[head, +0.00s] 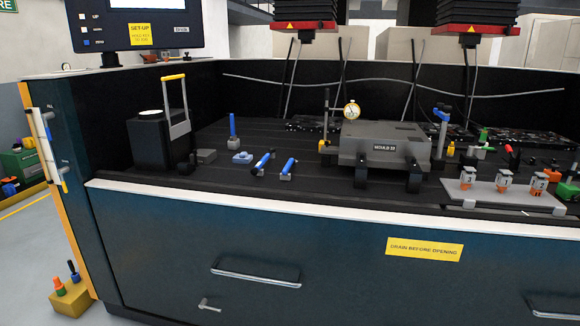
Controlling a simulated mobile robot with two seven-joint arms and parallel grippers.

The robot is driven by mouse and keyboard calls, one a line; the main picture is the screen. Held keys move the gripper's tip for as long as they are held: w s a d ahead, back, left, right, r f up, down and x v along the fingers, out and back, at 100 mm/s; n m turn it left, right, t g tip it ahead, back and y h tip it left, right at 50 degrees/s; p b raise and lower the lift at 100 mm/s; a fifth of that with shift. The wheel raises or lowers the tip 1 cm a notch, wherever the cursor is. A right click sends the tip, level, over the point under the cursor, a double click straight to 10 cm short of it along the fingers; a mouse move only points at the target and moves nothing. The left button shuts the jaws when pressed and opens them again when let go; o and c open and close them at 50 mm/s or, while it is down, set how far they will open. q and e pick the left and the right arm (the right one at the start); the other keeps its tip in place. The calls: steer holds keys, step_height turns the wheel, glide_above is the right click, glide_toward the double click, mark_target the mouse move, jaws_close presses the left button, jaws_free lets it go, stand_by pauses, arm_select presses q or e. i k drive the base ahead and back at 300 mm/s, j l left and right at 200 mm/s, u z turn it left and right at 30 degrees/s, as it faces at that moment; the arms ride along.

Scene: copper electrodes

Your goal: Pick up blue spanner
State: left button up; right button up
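Several blue items lie on the dark machine bed, and I cannot tell for certain which is the blue spanner. One blue-handled tool (262,162) with dark and grey ends lies slanted left of the grey mould block. A similar blue-handled tool (288,167) lies just right of it, with a grey piece at its near end. A blue upright handle (233,126) stands farther left and back. A low blue piece (242,157) lies in front of it. Neither of my grippers shows in the head view.
A grey mould block (384,146) with a dial gauge (352,110) stands right of the blue tools. A black box (150,141) stands at the left. A grey plate (500,190) with several numbered pieces lies front right. A white-topped front edge (300,199) borders the bed.

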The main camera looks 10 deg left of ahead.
mark_target(289, 163)
steer(key=i+l, duration=0.1)
steer(key=i, duration=1.2)
steer(key=j+z, duration=0.2)
